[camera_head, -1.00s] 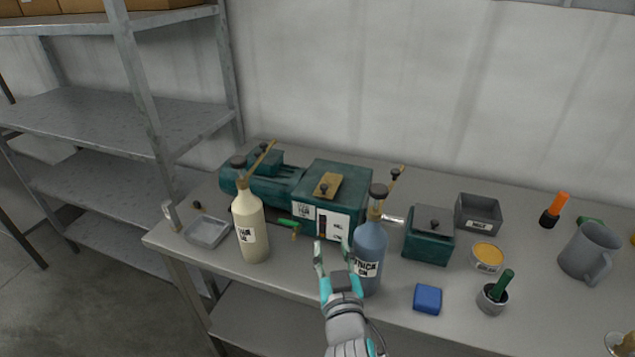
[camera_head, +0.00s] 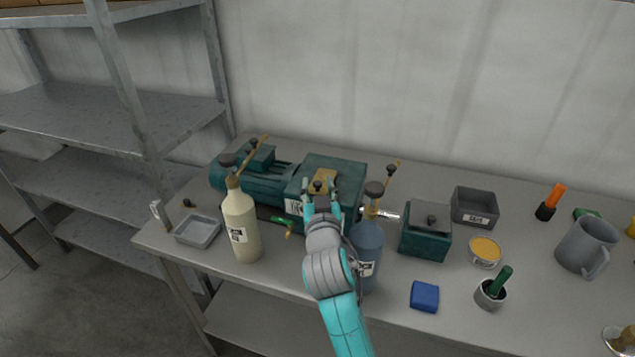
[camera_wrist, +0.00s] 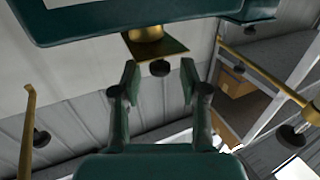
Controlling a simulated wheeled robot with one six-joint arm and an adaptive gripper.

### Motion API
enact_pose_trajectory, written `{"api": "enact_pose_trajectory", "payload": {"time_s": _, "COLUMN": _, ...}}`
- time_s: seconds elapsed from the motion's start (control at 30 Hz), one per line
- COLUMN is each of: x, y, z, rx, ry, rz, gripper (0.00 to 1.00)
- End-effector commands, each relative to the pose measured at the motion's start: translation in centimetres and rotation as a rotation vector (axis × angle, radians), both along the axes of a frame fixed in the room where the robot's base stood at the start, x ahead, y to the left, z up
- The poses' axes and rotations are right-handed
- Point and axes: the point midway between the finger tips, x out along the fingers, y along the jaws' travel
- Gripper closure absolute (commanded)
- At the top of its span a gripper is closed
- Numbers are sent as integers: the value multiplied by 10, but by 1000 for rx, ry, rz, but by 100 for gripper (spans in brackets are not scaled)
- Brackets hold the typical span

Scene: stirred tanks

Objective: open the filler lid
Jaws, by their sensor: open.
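The filler lid (camera_head: 325,175) is a small brass plate with a black knob (camera_head: 317,187), on top of the green gearbox housing (camera_head: 346,172). In the head view it lies flat and looks shut. My gripper (camera_head: 319,188) is open at the front of the lid, a fingertip on each side of the knob. In the wrist view the brass lid (camera_wrist: 165,47) and its knob (camera_wrist: 160,68) show just beyond and between my open fingers (camera_wrist: 160,84). I see no clear contact. My fingers and wrist hide part of the housing's front.
A cream oil bottle (camera_head: 241,225) stands left of my arm. A blue oil bottle (camera_head: 367,245) stands close to its right. A green box (camera_head: 425,240), a grey bin (camera_head: 474,207) and a blue block (camera_head: 424,297) are farther right. A shallow tray (camera_head: 198,231) lies at left.

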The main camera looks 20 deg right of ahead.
Motion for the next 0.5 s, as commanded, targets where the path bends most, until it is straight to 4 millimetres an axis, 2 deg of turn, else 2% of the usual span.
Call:
{"api": "enact_pose_trajectory", "payload": {"time_s": 0.2, "x": 16, "y": -4, "z": 0, "rx": -1, "ry": -1, "rz": 0, "gripper": 56}}
{"api": "enact_pose_trajectory", "payload": {"time_s": 0.5, "x": 18, "y": -4, "z": 0, "rx": -1, "ry": 0, "rz": 0, "gripper": 56}}
